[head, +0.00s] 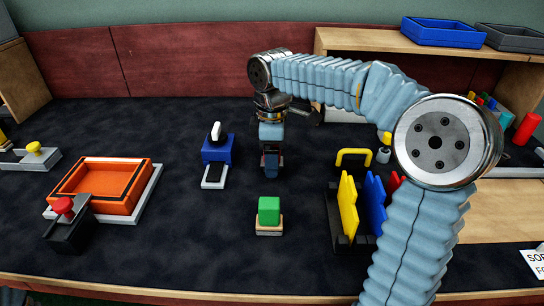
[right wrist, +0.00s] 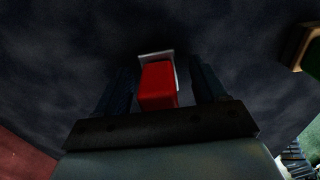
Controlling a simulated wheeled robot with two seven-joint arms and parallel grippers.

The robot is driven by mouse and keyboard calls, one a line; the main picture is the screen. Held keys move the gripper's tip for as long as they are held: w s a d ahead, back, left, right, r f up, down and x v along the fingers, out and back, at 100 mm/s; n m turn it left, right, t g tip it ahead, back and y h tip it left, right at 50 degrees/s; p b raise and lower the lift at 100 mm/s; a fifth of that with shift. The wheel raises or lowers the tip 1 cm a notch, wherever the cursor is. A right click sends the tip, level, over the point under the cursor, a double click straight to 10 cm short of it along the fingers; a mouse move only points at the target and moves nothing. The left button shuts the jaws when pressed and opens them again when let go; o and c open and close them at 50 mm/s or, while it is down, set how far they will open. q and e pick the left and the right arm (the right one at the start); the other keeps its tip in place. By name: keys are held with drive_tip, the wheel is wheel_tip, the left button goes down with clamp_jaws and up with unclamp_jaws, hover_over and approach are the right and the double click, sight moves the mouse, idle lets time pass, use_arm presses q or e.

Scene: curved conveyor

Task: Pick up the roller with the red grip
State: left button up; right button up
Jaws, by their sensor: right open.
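My right gripper (head: 271,165) points down over the dark mat in the middle of the head view, behind the green block. Its fingers are open in the right wrist view (right wrist: 163,82). The red grip (right wrist: 158,88) of the roller lies between these two fingers, with a pale grey-white part at its far end. I see dark gaps beside the grip, and I cannot tell whether a finger touches it. In the head view the gripper hides the roller. My left gripper is not in view.
A green block on a wooden base (head: 268,213) stands in front of the gripper. A blue block with a white knob (head: 217,150) stands to its left. A black rack (head: 341,236) with coloured plates stands at right, an orange tray (head: 127,205) at left.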

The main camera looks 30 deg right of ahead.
drive_tip(key=c, duration=1.2)
drive_tip(key=shift+r, duration=0.1)
wheel_tip(320, 180, up, 10)
drive_tip(key=shift+f, duration=0.1)
drive_tip(key=o, duration=0.5)
drive_tip(key=c, duration=0.3)
